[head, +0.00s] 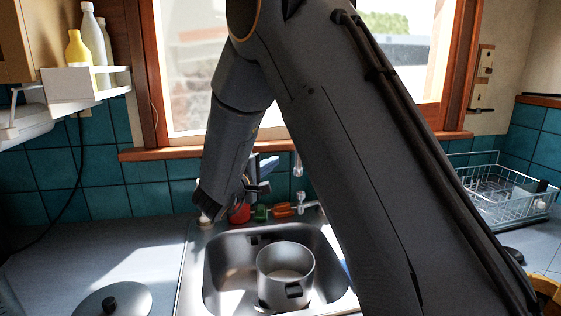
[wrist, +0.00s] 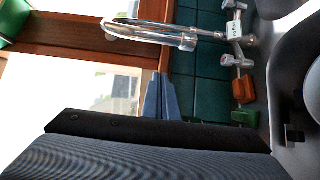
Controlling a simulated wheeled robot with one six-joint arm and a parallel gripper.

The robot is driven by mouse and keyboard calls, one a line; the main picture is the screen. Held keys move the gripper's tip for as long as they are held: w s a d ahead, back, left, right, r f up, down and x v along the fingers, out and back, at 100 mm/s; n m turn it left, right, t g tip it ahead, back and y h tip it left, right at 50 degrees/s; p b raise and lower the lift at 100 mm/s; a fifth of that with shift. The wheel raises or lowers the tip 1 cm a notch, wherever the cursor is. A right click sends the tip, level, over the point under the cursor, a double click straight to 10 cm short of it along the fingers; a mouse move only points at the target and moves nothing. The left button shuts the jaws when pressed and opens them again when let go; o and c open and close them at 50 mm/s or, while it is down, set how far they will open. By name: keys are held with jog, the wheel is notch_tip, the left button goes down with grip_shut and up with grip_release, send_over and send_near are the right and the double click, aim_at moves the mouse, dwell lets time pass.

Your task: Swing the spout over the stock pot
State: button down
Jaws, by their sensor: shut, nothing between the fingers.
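The grey stock pot (head: 287,283) stands upright in the sink, its inside visible in the head view. The chrome spout (wrist: 150,32) is a curved tube in the wrist view, which is turned sideways. In the head view only the spout's hanging end (head: 297,165) shows beside my arm, behind the pot; my arm hides the rest. My gripper (head: 264,168) is shut and empty, left of the spout end in the head view. Its blue fingers (wrist: 161,98) also show in the wrist view, with a visible gap to the spout.
The tap body (head: 302,203) and red and green items stand along the sink's back edge. A lid (head: 112,300) lies on the left counter. A wire dish rack (head: 505,195) stands at right. The window is behind; a shelf (head: 75,86) with bottles hangs at left.

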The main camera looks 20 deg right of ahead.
jog(key=b+v, duration=0.3)
jog(key=v, duration=0.6)
notch_tip(320, 180, down, 12)
jog(key=m+g+y+b, duration=0.1)
jog(key=m+g+y, duration=0.15)
jog(key=y, duration=0.85)
jog(key=s+d+f+m+g, duration=0.2)
jog(key=s+f+g, duration=0.1)
jog(key=s, duration=0.5)
jog(key=s+d+f+m+g+b, duration=0.1)
jog(key=s+d+f+m+g, duration=0.1)
jog(key=s, duration=0.7)
jog(key=s+d+f+m+g+y, duration=0.1)
jog(key=s+d+f+m+g, duration=0.2)
jog(key=s, duration=0.6)
jog(key=shift+d+f+g, duration=0.2)
jog(key=shift+f+g, duration=0.2)
jog(key=shift+f, duration=0.15)
jog(key=shift+d+f+g, duration=0.2)
jog(key=shift+f+g, duration=0.15)
jog(key=shift+f, duration=0.2)
